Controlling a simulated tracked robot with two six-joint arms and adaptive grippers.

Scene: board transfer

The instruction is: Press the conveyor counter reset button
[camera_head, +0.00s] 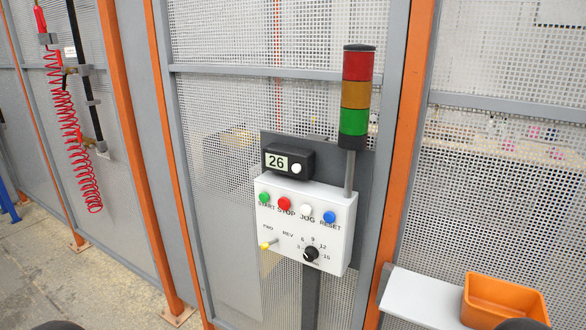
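A small black counter box (287,161) reads "26" on its display (276,161). It has a round white button (296,168) at the right of the display, without a readable label. It sits just above a white control box (300,232). The control box has a green START button (264,197), a red STOP button (284,203), a white JOG button (306,210) and a blue RESET button (329,217). Neither gripper can be made out; only dark rounded shapes show at the bottom edge, and nothing touches the buttons.
A yellow FWD/REV lever (268,244) and a black dial (311,254) sit below the buttons. A red, amber and green light tower (356,95) stands at the right. An orange bin (503,302) rests on a white shelf (420,298). A red coiled hose (75,130) hangs at the left.

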